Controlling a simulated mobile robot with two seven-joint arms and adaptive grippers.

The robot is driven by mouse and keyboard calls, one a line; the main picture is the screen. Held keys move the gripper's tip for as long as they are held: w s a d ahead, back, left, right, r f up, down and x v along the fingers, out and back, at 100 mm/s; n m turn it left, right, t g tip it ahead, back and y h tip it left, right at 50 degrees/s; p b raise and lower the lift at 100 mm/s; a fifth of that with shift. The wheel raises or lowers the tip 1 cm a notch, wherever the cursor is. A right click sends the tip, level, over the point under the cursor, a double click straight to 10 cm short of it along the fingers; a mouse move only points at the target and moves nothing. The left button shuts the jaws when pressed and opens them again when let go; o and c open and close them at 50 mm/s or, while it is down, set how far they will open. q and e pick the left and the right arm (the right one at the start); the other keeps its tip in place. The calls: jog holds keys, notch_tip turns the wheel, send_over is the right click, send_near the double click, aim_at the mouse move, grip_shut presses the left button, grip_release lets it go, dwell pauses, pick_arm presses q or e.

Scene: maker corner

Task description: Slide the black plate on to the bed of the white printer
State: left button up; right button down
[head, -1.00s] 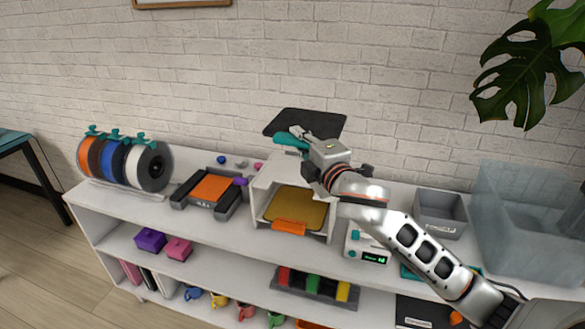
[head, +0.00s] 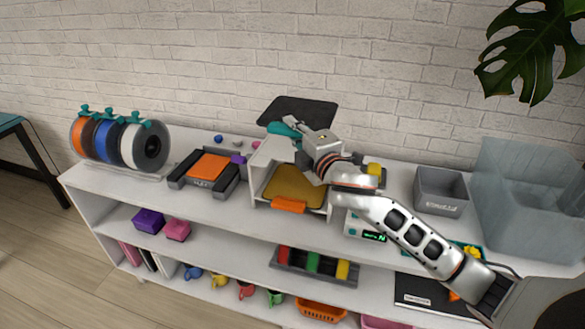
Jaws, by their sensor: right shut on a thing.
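The white printer (head: 268,153) stands on the top shelf, its front open. A gold sheet (head: 293,186) with an orange front tab (head: 289,205) lies inside it, over the bed. The black plate (head: 298,109) is held up above and behind the printer, against the brick wall. My right gripper (head: 287,129) is shut on the plate's near edge by a teal part. The hand hides part of the printer's top and right side. My left gripper is not in view.
A dark printer (head: 208,168) with an orange bed stands to the left, beside several filament spools (head: 120,143). Right of the white printer are a small device with a green display (head: 373,236), a grey bin (head: 440,190) and a large clear bin (head: 530,200).

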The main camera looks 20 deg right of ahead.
notch_tip(320, 180, down, 12)
jog(key=b, duration=0.1)
jog(key=shift+r+b, duration=0.25)
jog(key=shift+b, duration=0.1)
jog(key=shift+f, duration=0.15)
jog(key=c, duration=2)
grip_release()
